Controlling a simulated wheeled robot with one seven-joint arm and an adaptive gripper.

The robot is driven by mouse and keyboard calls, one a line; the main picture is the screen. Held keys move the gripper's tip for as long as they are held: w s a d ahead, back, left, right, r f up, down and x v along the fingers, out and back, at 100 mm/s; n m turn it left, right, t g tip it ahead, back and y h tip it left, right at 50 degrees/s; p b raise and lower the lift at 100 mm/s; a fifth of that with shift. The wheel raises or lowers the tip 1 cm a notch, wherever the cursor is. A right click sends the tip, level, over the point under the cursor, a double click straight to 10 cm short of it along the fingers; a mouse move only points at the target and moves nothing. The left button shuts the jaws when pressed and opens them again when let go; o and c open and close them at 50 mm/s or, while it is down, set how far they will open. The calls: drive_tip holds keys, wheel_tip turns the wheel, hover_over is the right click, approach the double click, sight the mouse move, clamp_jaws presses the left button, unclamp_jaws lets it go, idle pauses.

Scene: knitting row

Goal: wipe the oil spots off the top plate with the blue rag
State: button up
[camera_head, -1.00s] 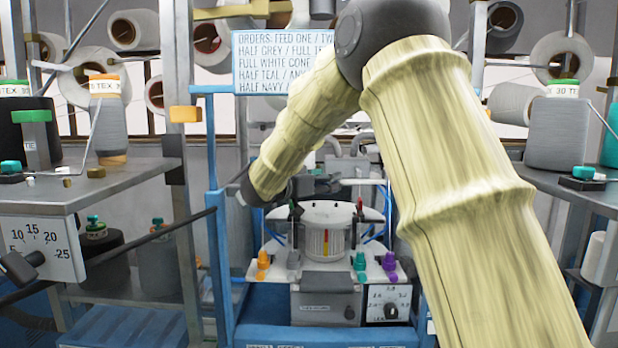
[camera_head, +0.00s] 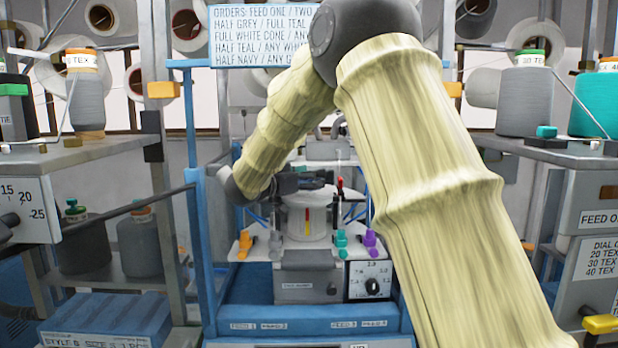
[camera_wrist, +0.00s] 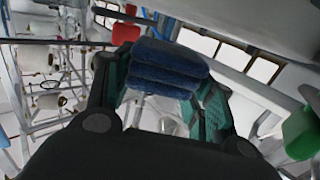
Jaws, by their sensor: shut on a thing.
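My gripper (camera_wrist: 165,95) is shut on the folded blue rag (camera_wrist: 165,68) in the wrist view. The rag sits between the two green finger pads. In the head view my gripper (camera_head: 305,182) is above the white round knitting machine, close over its top plate (camera_head: 306,198). The rag cannot be made out there. I cannot tell whether the rag touches the plate. The oil spots cannot be made out in either view.
Orange (camera_head: 246,243), teal (camera_head: 341,242) and purple (camera_head: 370,243) feeders stand at the front of the machine. A blue post (camera_head: 197,200) rises at its left. Shelves with yarn cones stand on both sides, including a grey cone (camera_head: 88,103) at left.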

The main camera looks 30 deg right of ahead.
drive_tip(key=shift+w+a+f, duration=0.1)
drive_tip(key=shift+a, duration=0.05)
drive_tip(key=shift+w+f, duration=0.35)
drive_tip(key=shift+w, duration=0.15)
drive_tip(key=shift+s+r, duration=0.25)
drive_tip(key=shift+s, duration=0.2)
drive_tip(key=shift+w+f, duration=0.25)
drive_tip(key=shift+w, duration=0.05)
drive_tip(key=shift+s, duration=0.15)
drive_tip(key=shift+f, duration=0.1)
drive_tip(key=shift+f, duration=0.25)
